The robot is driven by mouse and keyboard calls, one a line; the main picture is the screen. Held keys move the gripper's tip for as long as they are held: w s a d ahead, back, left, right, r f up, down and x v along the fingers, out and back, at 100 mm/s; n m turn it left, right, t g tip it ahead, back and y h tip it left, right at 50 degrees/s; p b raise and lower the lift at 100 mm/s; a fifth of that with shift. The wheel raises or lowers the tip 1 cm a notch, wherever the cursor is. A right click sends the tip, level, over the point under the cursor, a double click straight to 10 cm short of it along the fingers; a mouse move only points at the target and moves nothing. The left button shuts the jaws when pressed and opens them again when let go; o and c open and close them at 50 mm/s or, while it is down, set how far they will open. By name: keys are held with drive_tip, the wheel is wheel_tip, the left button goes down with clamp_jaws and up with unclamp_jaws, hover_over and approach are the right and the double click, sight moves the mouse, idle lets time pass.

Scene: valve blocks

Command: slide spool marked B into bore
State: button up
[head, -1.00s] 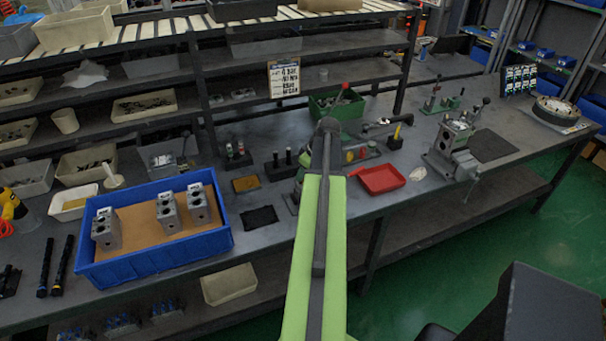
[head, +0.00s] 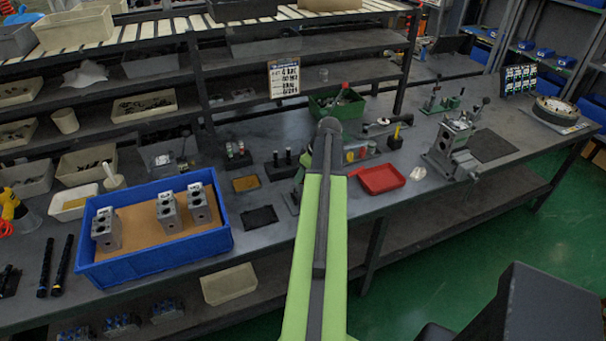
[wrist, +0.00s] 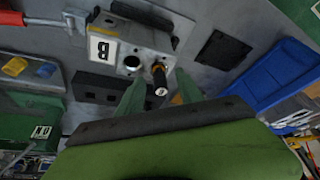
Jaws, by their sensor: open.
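In the wrist view a grey metal valve block (wrist: 145,40) carries a white label with a black B (wrist: 103,49). Its face has a round open bore (wrist: 131,64). Beside that bore a spool (wrist: 159,74) with a brassy band and a dark end sticks out from the block towards the camera. I cannot tell how deep it sits, and no mark on it is readable. My gripper (wrist: 161,80) is open, its two green fingers on either side of the spool's outer end. Contact cannot be made out. In the head view my arm hides the gripper and spool.
A blue bin (head: 160,255) holding several valve blocks stands at the left of the bench. A red tray (head: 381,179) lies right of my arm, and a green bin (head: 325,103) stands behind it. A vise-like fixture (head: 450,150) is farther right.

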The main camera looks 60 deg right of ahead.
drive_tip(key=p+v, duration=1.4)
drive_tip(key=v, duration=0.2)
drive_tip(key=shift+r, duration=0.3)
